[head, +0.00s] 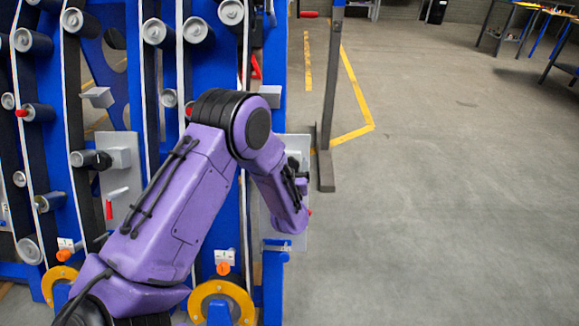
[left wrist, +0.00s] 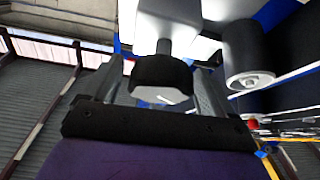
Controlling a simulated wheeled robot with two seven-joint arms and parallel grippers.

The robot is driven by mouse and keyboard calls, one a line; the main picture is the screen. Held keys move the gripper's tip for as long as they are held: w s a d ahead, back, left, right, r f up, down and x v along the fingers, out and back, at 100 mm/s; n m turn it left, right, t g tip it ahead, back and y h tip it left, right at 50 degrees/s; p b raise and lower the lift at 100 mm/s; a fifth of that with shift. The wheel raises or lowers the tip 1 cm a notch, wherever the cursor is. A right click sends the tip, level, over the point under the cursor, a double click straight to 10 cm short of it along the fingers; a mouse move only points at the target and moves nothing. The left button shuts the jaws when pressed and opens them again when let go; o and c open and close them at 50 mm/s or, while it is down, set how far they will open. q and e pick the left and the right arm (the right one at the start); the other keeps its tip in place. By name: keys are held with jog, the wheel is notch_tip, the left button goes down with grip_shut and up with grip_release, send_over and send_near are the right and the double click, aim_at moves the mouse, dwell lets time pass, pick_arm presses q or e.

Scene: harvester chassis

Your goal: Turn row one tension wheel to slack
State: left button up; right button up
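Two yellow ring-shaped wheels show low on the blue chassis in the head view, one at the left (head: 47,285) and one nearer the middle (head: 220,289). Each has an orange knob and a white label above it. I cannot tell which belongs to row one. My left arm reaches across the chassis, and its wrist hides my left gripper in the head view. In the left wrist view my left gripper (left wrist: 158,68) has its fingers apart, with a black round knob (left wrist: 160,74) on a grey stem between them. Contact is not clear. My right gripper is out of view.
The blue chassis (head: 271,85) carries belts and several grey rollers close around my left arm. A grey plate (head: 119,152) with a red-handled lever (head: 109,209) sits at the left. A grey post (head: 328,100) stands beyond my wrist. The floor at the right is clear.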

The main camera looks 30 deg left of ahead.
pick_arm(q)
jog(key=c, duration=0.8)
jog(key=shift+c, duration=0.2)
jog(key=shift+n, duration=0.3)
jog(key=n+g+y, duration=0.1)
jog(key=n, duration=0.2)
jog(key=n+g+y, duration=0.1)
jog(key=n+g, duration=0.1)
jog(key=shift+n+y, duration=0.3)
jog(key=shift+n, duration=0.1)
jog(key=n+g, duration=0.1)
jog(key=n, duration=0.1)
jog(key=n+g, duration=0.1)
jog(key=n, duration=0.2)
jog(key=shift+n+g+y+p, duration=0.3)
jog(key=shift+g+p, duration=0.05)
jog(key=shift+g, duration=0.05)
jog(key=n+g, duration=0.1)
jog(key=n, duration=0.2)
jog(key=n+g+h, duration=0.1)
jog(key=n+g, duration=0.1)
jog(key=n, duration=0.2)
jog(key=shift+s+f+p, duration=0.1)
jog(key=shift+p, duration=0.2)
jog(key=n+g+h, duration=0.1)
jog(key=n, duration=0.2)
jog(key=shift+g, duration=0.3)
jog(key=shift+n+g+h, duration=0.3)
jog(key=shift+n+h, duration=0.6)
jog(key=shift+n, duration=0.5)
